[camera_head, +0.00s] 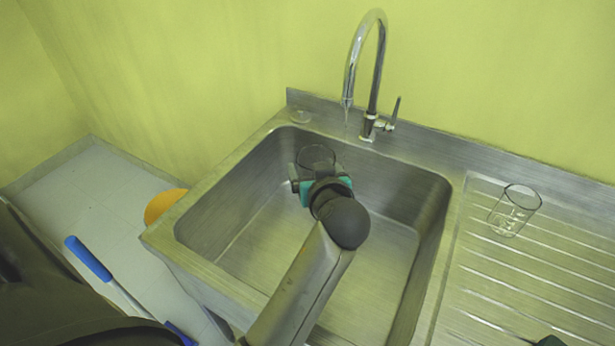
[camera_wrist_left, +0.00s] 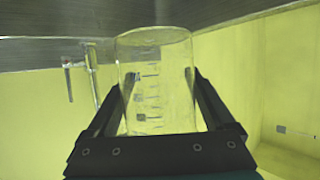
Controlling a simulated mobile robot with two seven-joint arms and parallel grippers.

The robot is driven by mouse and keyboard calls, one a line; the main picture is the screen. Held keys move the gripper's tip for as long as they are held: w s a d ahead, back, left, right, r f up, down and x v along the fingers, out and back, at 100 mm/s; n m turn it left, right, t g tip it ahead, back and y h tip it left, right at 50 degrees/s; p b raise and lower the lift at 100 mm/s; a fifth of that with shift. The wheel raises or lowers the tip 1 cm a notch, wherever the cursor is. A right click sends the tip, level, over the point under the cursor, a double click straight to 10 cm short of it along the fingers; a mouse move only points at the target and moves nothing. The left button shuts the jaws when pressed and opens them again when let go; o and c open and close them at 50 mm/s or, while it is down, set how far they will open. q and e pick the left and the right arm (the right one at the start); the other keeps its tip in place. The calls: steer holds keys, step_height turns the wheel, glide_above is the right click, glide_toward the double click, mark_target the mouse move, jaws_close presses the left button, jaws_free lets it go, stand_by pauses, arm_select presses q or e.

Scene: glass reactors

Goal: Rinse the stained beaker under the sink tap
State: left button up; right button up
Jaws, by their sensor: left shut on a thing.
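My left gripper (camera_head: 318,176) reaches down into the steel sink (camera_head: 215,205) and is shut on a clear glass beaker (camera_head: 317,154) near the basin's back wall. In the left wrist view the beaker (camera_wrist_left: 157,85) sits between both fingers, with dark graduation marks; no clear stain shows. The chrome tap (camera_head: 378,75) stands behind the basin. Its spout end (camera_head: 347,101) is above and a little right of the held beaker. A short, thin clear streak shows below the spout; I cannot tell whether it is running water. My right gripper does not clearly show.
Another clear beaker (camera_head: 515,210) stands on the ribbed drainboard (camera_head: 545,270) at the right. The tap lever (camera_head: 394,112) is right of the spout. An orange round thing (camera_head: 163,205) and a blue-handled tool (camera_head: 88,259) are left of the sink. The basin's front is clear apart from my arm.

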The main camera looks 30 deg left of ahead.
arm_select(q)
steer(key=w+a+f+b, duration=0.1)
steer(key=w+b, duration=0.3)
steer(key=w, duration=0.5)
steer(key=shift+w+a+f+b, duration=0.3)
steer(key=shift+w+f, duration=0.1)
steer(key=shift+d, duration=0.1)
stand_by(0.4)
steer(key=shift+d, duration=0.5)
steer(key=shift+a, duration=0.15)
steer(key=shift+a, duration=0.45)
steer(key=shift+s+p, duration=0.1)
steer(key=shift+p, duration=0.2)
